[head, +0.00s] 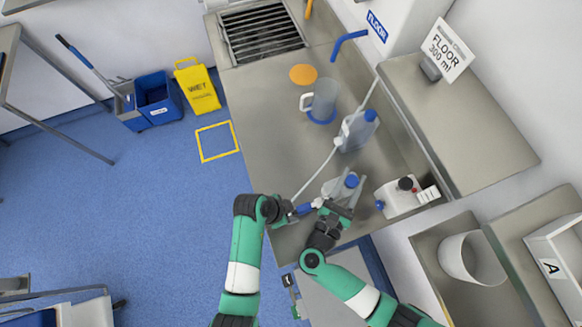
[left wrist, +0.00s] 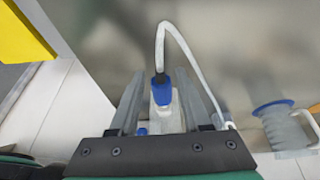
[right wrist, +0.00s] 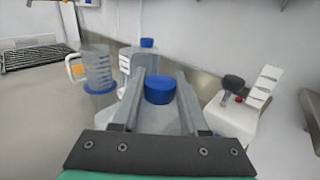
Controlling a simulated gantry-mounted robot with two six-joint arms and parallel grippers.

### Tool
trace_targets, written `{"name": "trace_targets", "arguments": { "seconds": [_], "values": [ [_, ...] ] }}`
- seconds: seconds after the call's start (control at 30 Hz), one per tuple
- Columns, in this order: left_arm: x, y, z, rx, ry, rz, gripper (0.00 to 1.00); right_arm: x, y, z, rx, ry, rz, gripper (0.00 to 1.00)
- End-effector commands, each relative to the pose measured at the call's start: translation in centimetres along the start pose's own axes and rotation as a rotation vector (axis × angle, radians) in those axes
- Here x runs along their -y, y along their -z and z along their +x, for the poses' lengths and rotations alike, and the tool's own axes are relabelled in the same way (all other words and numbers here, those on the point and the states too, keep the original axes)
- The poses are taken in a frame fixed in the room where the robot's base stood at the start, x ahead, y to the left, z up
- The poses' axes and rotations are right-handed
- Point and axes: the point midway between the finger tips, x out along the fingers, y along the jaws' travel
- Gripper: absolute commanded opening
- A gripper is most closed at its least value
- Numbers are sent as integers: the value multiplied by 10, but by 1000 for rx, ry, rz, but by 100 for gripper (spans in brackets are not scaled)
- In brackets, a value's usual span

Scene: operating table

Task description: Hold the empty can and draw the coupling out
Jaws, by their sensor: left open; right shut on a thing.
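The translucent can (head: 332,187) with a blue cap (head: 352,181) stands near the bench's front end. My right gripper (head: 341,208) is shut on this can; its blue cap shows between the fingers in the right wrist view (right wrist: 160,90). The blue coupling (head: 304,208) is beside the can on its left, with a white hose (head: 317,174) running from it. In the left wrist view the coupling (left wrist: 161,90) lies between the fingers of my left gripper (head: 291,211), which is open. A pale fitting (left wrist: 163,115) adjoins the coupling; whether they are joined is unclear.
A second blue-capped can (head: 356,132) stands further back, with the hose passing by it. A measuring jug (head: 322,99) stands beyond, near an orange disc (head: 303,74). A white device (head: 402,198) with a black knob is right of the held can. The bench's left part is clear.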

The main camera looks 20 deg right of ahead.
Motion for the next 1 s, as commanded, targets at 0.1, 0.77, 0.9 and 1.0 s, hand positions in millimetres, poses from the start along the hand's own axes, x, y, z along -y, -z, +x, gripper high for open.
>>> {"name": "trace_targets", "arguments": {
  "seconds": [0.1,0.77,0.9,1.0],
  "values": [
    [0,0,5,1,0,0,48,0,0,0,0,0,0,0],
    [0,0,5,0,1,0,0,0,0,0,0,0,0,0],
    [0,0,5,0,1,0,0,0,0,0,0,0,0,0],
    [0,0,5,0,1,0,0,0,0,0,0,0,0,0]
  ]
}}
